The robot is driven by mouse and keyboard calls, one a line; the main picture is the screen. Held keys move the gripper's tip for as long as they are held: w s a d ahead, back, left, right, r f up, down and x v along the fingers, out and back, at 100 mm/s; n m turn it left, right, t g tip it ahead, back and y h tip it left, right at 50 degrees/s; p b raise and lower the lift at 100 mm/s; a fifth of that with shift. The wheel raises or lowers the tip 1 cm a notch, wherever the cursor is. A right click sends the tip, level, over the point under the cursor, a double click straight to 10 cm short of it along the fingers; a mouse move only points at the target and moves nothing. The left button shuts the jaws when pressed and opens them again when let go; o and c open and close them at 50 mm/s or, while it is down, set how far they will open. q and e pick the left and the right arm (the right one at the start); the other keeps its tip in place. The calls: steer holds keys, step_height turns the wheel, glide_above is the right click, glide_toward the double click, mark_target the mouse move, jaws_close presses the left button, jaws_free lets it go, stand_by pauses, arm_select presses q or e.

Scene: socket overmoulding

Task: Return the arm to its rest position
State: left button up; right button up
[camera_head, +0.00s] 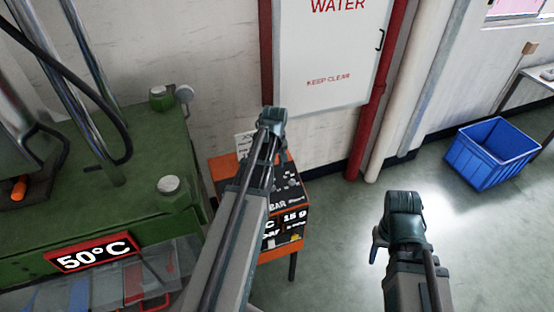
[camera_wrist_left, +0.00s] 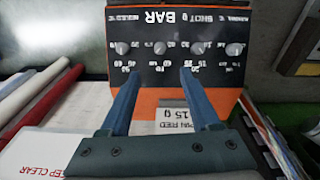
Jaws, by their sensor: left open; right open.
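My left arm (camera_head: 240,205) reaches up the middle of the head view, in front of the black and orange control box (camera_head: 290,200). My left gripper (camera_wrist_left: 160,75) shows in the left wrist view. Its two blue fingers are apart with nothing between them, and the box's black panel (camera_wrist_left: 210,72) with several knobs lies beyond the tips. In the head view this gripper is hidden. My right arm (camera_head: 410,245) is at the lower right over the floor. A small blue part of my right gripper (camera_head: 378,246) shows beside its left edge; no held thing is visible.
A green machine (camera_head: 110,215) with a 50°C sign (camera_head: 95,252) stands at left. A white KEEP CLEAR cabinet (camera_head: 330,60) and red pipes (camera_head: 372,110) are on the back wall. A blue crate (camera_head: 490,160) is on the floor at right. The floor around my right arm is clear.

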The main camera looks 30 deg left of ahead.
arm_select(q)
steer(key=s+d+f+m+b, duration=0.3)
steer(key=s+d+m, duration=0.2)
steer(key=d, duration=0.5)
steer(key=s+d+f+m+b, duration=0.3)
steer(key=s+d+m, duration=0.1)
steer(key=d, duration=0.6)
steer(key=s+d+f+m+g+b, duration=0.1)
steer(key=s+d+f+m+b, duration=0.2)
steer(key=d, duration=0.7)
steer(key=s+m, duration=0.2)
steer(key=s, duration=0.1)
steer(key=shift+s+f+m, duration=0.2)
steer(key=shift+s+m, duration=0.1)
steer(key=shift+s, duration=0.1)
